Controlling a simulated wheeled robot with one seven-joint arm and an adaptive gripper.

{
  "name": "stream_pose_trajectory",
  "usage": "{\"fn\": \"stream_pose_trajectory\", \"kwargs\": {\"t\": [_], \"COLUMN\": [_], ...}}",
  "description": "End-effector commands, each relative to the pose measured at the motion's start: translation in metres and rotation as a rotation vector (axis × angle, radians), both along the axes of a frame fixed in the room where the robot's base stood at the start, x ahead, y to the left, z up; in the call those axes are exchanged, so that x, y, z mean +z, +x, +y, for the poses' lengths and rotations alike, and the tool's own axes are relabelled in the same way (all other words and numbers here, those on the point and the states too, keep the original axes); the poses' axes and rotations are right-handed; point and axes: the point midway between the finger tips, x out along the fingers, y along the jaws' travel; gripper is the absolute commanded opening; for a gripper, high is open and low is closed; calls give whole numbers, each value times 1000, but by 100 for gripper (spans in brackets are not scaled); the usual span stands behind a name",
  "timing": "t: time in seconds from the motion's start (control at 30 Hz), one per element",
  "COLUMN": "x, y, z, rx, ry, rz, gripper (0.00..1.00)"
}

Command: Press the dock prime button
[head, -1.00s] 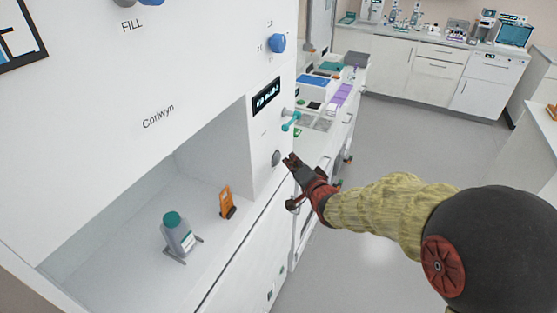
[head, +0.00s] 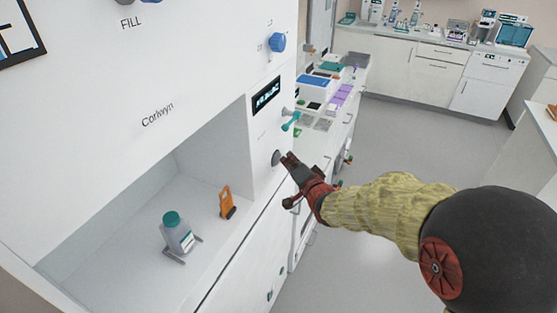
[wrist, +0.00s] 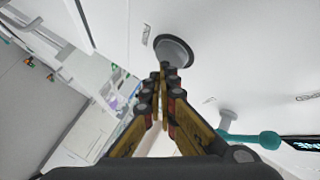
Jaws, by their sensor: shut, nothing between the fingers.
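A round grey button (head: 276,158) sits on the front panel of the white machine, below the small dark display. It also shows in the wrist view (wrist: 174,47), just beyond my fingertips. I take it for the dock prime button; its label is too small to read. My gripper (head: 286,158) is shut and empty, its tips right at the button. In the wrist view the closed fingertips (wrist: 165,70) overlap the button's lower edge; I cannot tell whether they touch it.
A teal-tipped lever (head: 291,121) sticks out just above the button, and a blue knob (head: 277,42) is higher up. A teal-capped bottle (head: 177,234) and an orange piece (head: 226,203) stand in the open bay at left. The floor to the right is clear.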

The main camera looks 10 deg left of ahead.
Motion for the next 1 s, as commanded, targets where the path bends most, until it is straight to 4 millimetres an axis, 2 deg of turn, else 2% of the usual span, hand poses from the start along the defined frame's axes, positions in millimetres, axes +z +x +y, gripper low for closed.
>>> {"fn": "stream_pose_trajectory", "kwargs": {"t": [1.0], "x": [0], "y": [4], "z": [10], "rx": [1], "ry": [0], "rz": [-1], "gripper": [0]}}
